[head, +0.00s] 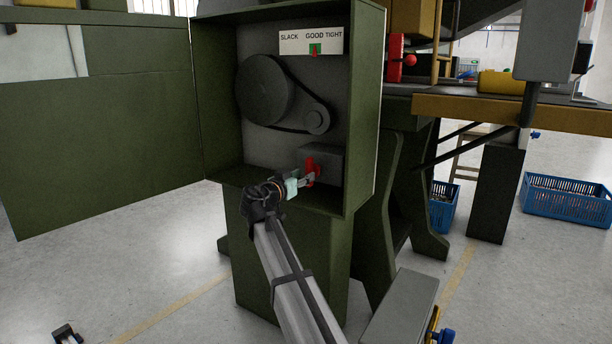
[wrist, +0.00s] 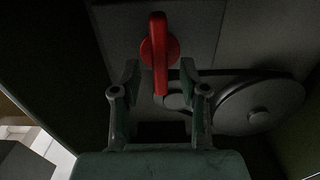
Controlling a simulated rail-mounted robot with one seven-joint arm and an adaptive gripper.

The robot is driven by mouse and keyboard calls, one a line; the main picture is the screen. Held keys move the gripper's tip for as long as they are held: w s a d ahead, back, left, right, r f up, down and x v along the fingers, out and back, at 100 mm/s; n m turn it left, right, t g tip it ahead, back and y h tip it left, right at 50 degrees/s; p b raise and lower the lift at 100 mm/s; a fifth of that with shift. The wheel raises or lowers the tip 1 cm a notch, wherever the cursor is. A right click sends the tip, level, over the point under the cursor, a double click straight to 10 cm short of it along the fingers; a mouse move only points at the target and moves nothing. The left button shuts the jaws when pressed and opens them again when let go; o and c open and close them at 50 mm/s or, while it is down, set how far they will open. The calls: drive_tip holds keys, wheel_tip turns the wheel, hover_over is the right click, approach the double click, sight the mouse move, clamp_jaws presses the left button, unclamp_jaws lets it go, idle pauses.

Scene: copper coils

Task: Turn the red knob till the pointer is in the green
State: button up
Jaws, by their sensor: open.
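The red knob (head: 311,166) sits on a grey block at the lower right inside the open green cabinet. In the wrist view the red knob (wrist: 158,50) shows a long bar handle on a round base, the bar near upright in the picture. My gripper (head: 306,178) is at the knob; in the wrist view my gripper (wrist: 160,72) is open, with one finger on each side of the bar's lower part and gaps showing. The white scale (head: 295,43) reads SLACK, GOOD, TIGHT. Its green patch (head: 315,47) lies under GOOD, and the small red pointer (head: 314,54) appears at that patch's lower edge.
Pulleys with a black belt (head: 265,90) lie up and left of the knob; they also show in the wrist view (wrist: 258,108). The cabinet's side walls (head: 365,110) and bottom lip (head: 325,205) surround the knob. The open door (head: 100,140) stands at left.

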drive_tip(key=v, duration=0.9)
